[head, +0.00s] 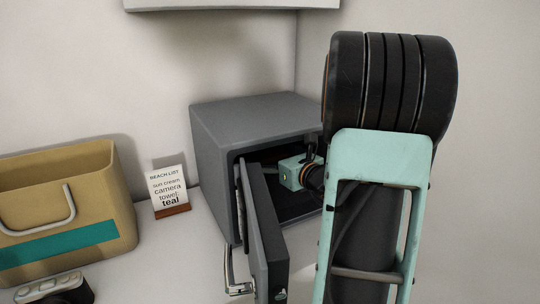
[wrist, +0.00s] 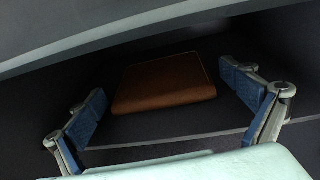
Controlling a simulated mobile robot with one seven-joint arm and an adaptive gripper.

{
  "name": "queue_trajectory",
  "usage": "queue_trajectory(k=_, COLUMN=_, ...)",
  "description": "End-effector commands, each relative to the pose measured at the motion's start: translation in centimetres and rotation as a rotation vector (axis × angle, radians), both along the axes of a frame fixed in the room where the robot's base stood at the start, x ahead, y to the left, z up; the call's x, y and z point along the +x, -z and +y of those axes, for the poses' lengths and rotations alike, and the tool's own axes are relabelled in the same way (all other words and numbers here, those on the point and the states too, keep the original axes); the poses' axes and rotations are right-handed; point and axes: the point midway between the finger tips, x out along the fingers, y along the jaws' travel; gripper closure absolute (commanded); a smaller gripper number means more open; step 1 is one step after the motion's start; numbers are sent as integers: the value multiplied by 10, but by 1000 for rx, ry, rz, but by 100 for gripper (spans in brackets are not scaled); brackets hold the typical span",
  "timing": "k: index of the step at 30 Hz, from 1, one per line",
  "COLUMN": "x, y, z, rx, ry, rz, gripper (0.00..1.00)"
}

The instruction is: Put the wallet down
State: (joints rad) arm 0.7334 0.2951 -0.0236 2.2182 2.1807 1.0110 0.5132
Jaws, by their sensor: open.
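The brown wallet (wrist: 165,82) lies flat on the dark floor inside the grey safe (head: 212,140), as the wrist view shows. My gripper (wrist: 172,112) is open, with one blue-padded finger to the left of the wallet and one to the right. Both fingers stand apart from the wallet, which lies beyond and between them. In the head view the wrist end of my arm reaches into the safe's opening; my fingers and the wallet are hidden there. The safe door (head: 266,240) stands open toward the front.
The safe's walls and top edge closely surround my wrist. The open door with its handle (head: 238,288) stands left of my arm. A tan bag (head: 110,190) with a teal stripe, a beach list card (head: 167,184) and a dark object with a light top (head: 50,288) are at left.

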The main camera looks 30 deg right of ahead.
Motion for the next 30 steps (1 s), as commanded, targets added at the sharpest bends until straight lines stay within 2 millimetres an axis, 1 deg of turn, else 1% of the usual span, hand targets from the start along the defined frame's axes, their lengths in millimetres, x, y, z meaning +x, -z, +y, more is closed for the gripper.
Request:
queue_trajectory(k=7, x=-1, y=-5, z=0, rx=0, ry=1, rz=0, gripper=2)
queue_trajectory(k=11, x=-23, y=-7, z=-2, rx=-2, ry=4, rz=0, gripper=2)
queue_trajectory(k=18, x=-76, y=-15, z=-3, rx=-1, ry=4, rz=0, gripper=2)
queue_trajectory(k=21, x=-94, y=-18, z=-3, rx=1, ry=3, rz=-1, gripper=2)
queue_trajectory(k=25, x=-110, y=-20, z=-3, rx=-1, ry=2, rz=-1, gripper=2)
queue_trajectory(k=30, x=-119, y=-20, z=-3, rx=1, ry=1, rz=0, gripper=2)
